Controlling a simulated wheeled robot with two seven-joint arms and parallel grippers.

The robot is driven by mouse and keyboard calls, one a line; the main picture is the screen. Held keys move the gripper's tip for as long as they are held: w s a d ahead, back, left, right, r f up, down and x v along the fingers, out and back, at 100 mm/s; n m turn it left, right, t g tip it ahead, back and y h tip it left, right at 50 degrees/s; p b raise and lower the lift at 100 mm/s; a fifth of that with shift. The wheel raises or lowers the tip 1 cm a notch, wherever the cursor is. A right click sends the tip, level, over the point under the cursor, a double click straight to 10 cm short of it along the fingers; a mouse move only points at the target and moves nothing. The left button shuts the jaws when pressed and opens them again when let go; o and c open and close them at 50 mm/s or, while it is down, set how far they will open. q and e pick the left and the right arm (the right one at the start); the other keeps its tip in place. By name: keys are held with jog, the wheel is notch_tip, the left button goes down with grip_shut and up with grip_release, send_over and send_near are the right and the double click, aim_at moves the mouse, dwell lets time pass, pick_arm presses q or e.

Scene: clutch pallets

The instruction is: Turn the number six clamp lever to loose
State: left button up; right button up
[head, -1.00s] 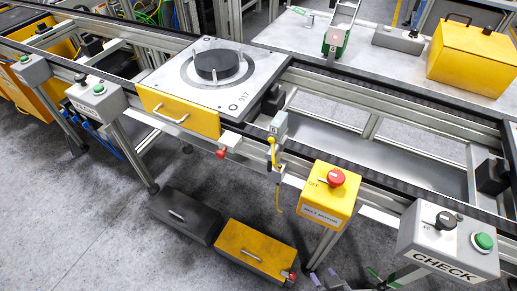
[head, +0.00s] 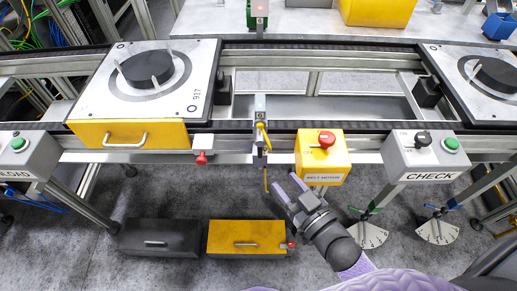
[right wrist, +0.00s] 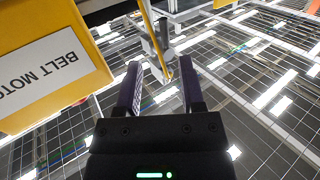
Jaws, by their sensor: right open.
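Two white fan-shaped dial plates hang under the rail at the right of the head view. One has a green lever (head: 367,211) above it and the other a blue-tipped lever (head: 440,210). No number is readable on either, so I cannot tell which, if any, is number six. My right gripper (head: 287,185) is open and empty, below and left of the yellow belt motor box (head: 322,160) and left of the dials. In the right wrist view its two fingers (right wrist: 162,88) stand apart with nothing between them. My left gripper is out of view.
A yellow hanging cord (right wrist: 150,38) is just ahead of the fingers, and the belt motor box (right wrist: 45,65) is close at their left. The CHECK box (head: 420,155) is right of it. Yellow (head: 247,238) and black (head: 158,238) boxes lie on the floor.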

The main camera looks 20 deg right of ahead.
aim_at(261, 153)
jog(key=x, duration=0.3)
jog(key=r+b+x, duration=0.1)
jog(key=x, duration=0.6)
jog(key=shift+w+a+r+b, duration=0.1)
jog(key=shift+a+r+b, duration=0.15)
jog(key=shift+b, duration=0.1)
grip_shut()
